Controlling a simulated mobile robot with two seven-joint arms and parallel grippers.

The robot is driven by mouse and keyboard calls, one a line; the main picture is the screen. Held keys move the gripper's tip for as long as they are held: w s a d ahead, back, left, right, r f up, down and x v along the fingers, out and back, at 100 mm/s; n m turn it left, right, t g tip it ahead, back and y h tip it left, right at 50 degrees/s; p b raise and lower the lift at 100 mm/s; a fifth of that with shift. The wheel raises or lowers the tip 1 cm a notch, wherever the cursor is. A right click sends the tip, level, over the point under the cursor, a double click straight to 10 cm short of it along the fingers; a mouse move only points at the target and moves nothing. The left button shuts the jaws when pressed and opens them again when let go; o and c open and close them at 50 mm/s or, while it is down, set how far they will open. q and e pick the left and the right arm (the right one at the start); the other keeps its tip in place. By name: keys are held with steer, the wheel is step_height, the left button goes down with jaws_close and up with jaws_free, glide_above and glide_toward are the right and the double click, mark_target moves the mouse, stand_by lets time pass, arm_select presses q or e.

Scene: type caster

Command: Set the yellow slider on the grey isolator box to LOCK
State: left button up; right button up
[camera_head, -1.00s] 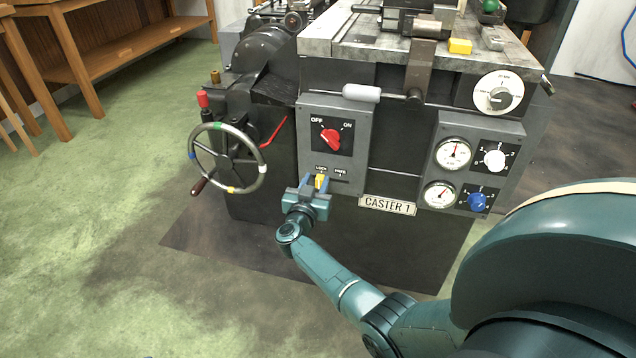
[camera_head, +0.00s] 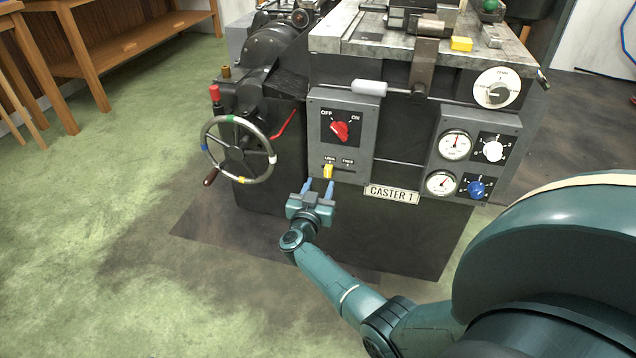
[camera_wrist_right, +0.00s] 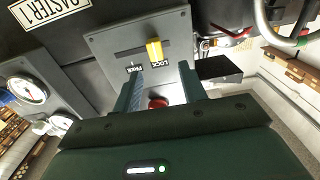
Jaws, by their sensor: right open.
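The grey isolator box (camera_head: 356,115) is on the front of the machine, with a red OFF/ON knob (camera_head: 340,131) on its face. The yellow slider (camera_head: 328,171) sits in its slot directly under the LOCK label, at the left end, away from FREE. In the right wrist view the slider (camera_wrist_right: 154,50) is at the LOCK side of the slot. My right gripper (camera_head: 318,187) is open and empty, just below and in front of the slider, apart from it. Its two blue fingers (camera_wrist_right: 160,82) show in the wrist view with nothing between them. My left gripper is not in view.
A handwheel (camera_head: 238,149) is left of the box, with a red lever (camera_head: 284,124) between them. A white-gripped handle (camera_head: 370,88) crosses above the box. Floor in front is clear.

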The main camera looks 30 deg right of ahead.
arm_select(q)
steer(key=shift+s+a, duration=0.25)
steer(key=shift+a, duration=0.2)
arm_select(e)
steer(key=shift+s+a, duration=0.4)
steer(key=shift+a, duration=0.1)
